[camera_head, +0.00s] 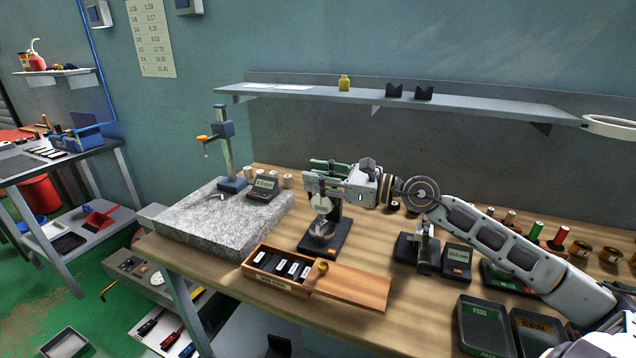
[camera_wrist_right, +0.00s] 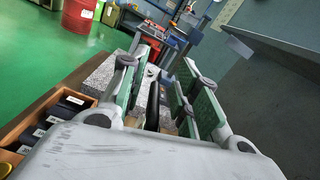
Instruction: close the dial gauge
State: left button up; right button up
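The dial gauge (camera_head: 321,204) has a pale round face and sits on a black stand (camera_head: 325,240) near the middle of the wooden bench. My right gripper (camera_head: 316,174) comes in from the right and is just above the gauge's face, covering its upper part. In the right wrist view the green-padded fingers (camera_wrist_right: 166,72) are apart, with a dark upright part between them. Gaps show beside that part, and I cannot tell whether either finger touches it. My left gripper is not in view.
A granite plate (camera_head: 215,225) with a height stand (camera_head: 228,150) and a small display (camera_head: 263,189) is to the left. An open wooden box (camera_head: 275,273) with its lid (camera_head: 352,286) lies in front. A shelf (camera_head: 440,104) hangs behind. Displays and trays crowd the right.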

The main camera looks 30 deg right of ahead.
jog(key=shift+a+r, duration=0.1)
jog(key=shift+r, duration=3.9)
jog(key=shift+r, duration=0.15)
